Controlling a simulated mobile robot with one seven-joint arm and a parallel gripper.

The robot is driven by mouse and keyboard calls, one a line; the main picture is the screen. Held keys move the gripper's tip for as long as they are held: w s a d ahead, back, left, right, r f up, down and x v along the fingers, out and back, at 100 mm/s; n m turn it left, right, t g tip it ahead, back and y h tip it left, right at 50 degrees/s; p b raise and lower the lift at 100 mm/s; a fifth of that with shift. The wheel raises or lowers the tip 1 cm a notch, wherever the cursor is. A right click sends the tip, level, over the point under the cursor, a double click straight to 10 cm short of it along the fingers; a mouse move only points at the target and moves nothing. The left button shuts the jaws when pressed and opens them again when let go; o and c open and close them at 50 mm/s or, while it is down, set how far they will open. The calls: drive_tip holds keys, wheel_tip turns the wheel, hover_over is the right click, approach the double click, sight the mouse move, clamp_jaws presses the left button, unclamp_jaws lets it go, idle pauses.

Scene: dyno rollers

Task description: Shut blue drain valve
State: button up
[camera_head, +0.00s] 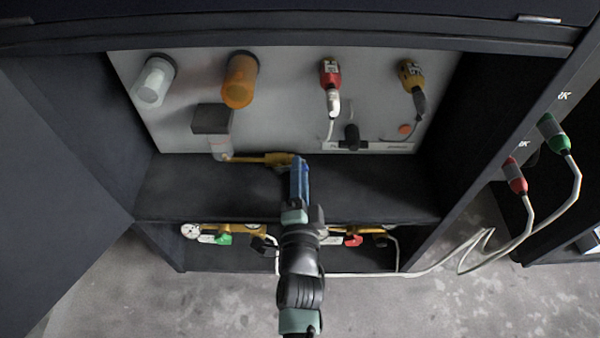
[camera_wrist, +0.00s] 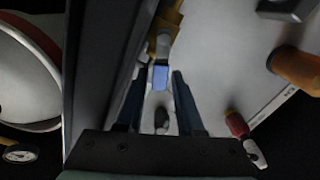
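The blue drain valve handle (camera_wrist: 160,77) shows as a light blue block in the wrist view, near the end of a brass pipe fitting (camera_wrist: 165,22). In the head view the brass pipe (camera_head: 262,159) runs right from a clear filter bowl to the valve, where my arm covers most of the handle. My gripper (camera_wrist: 163,74) has two dark blue fingers standing apart, with the handle between or just beyond their tips. A narrow gap shows at the right finger; contact on the left is unclear. In the head view my gripper (camera_head: 300,172) reaches up to the valve above the cabinet shelf.
The dark cabinet shelf (camera_head: 390,195) lies under the valve. The back panel (camera_head: 285,110) bears an orange cylinder (camera_head: 240,82), a clear cylinder (camera_head: 153,84) and red and yellow plugs. Below the shelf are green (camera_head: 224,239) and red (camera_head: 353,240) valve handles. A white cable loops at right.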

clamp_jaws()
drive_tip(key=shift+r+p, duration=0.15)
drive_tip(key=shift+p, duration=0.15)
drive_tip(key=n+p, duration=0.1)
drive_tip(key=r+n+p, duration=0.1)
drive_tip(key=n+p, duration=0.1)
drive_tip(key=shift+a+r, duration=0.1)
drive_tip(key=shift+a, duration=0.15)
drive_tip(key=n+p, duration=0.1)
drive_tip(key=p, duration=0.1)
drive_tip(key=a+r+n+p, duration=0.1)
drive_tip(key=n+p, duration=0.1)
drive_tip(key=shift+r, duration=0.1)
drive_tip(key=n+p, duration=0.1)
drive_tip(key=a+n+p, duration=0.1)
drive_tip(key=n+p, duration=0.1)
drive_tip(key=n, duration=0.1)
drive_tip(key=shift+a+r, duration=0.15)
drive_tip(key=shift+r, duration=0.1)
drive_tip(key=shift+a+n+p, duration=0.4)
drive_tip(key=shift+n+p, duration=0.3)
drive_tip(key=shift+n, duration=0.35)
drive_tip(key=shift+a+n+p, duration=0.4)
drive_tip(key=shift+n+p, duration=0.3)
drive_tip(key=shift+n, duration=0.35)
drive_tip(key=shift+f, duration=0.1)
